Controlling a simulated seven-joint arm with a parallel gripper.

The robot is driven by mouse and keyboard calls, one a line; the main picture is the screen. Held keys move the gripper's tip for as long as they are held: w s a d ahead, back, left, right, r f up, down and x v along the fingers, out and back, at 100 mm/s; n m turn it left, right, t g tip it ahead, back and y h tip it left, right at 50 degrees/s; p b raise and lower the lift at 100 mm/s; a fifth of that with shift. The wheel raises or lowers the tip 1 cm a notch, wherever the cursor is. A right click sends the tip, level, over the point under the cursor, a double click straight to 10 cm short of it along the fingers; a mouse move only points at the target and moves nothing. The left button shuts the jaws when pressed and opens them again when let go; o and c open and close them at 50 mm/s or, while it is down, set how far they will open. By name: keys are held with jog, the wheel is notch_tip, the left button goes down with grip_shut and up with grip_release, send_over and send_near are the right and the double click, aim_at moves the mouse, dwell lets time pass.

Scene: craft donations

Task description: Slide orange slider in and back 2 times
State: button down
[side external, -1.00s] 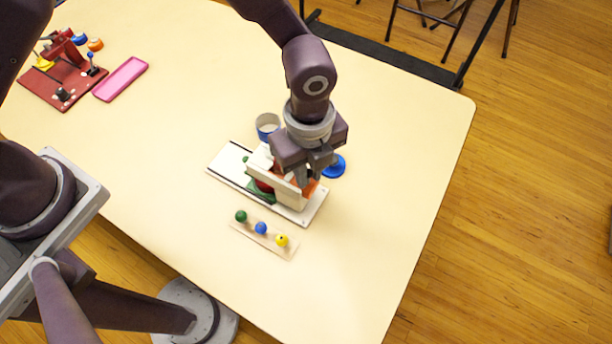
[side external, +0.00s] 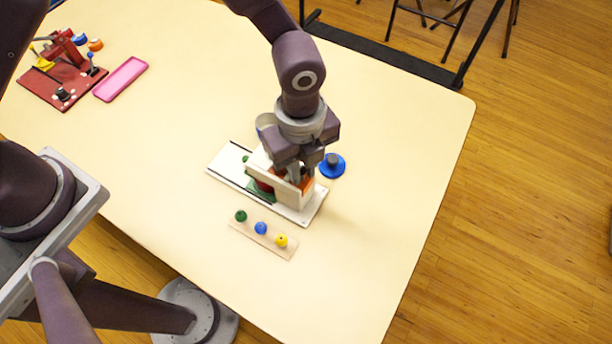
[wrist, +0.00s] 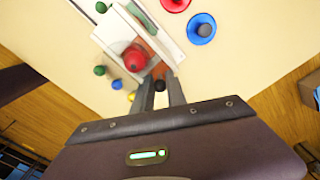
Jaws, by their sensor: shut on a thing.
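The orange slider (side external: 307,184) sits at the right end of a white housing (side external: 295,194) on a long white base (side external: 228,164); most of it is hidden by my gripper and the housing. A red ball (wrist: 135,58) shows in the housing in the wrist view. My gripper (side external: 299,176) points down at the slider's end. In the wrist view, my gripper (wrist: 161,86) has its fingers on either side of a black knob (wrist: 160,86), which appears to be the slider's handle. The exact contact is hard to see.
A blue disc with a dark knob (side external: 332,166) stands close to the right of my gripper. A strip with green, blue and yellow balls (side external: 262,238) lies in front. A red board (side external: 62,83) and pink tray (side external: 121,79) are far left. The table's right side is clear.

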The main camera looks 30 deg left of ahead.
jog(key=shift+a, duration=0.2)
jog(key=shift+d, duration=2)
jog(key=shift+a, duration=2)
jog(key=shift+d, duration=2)
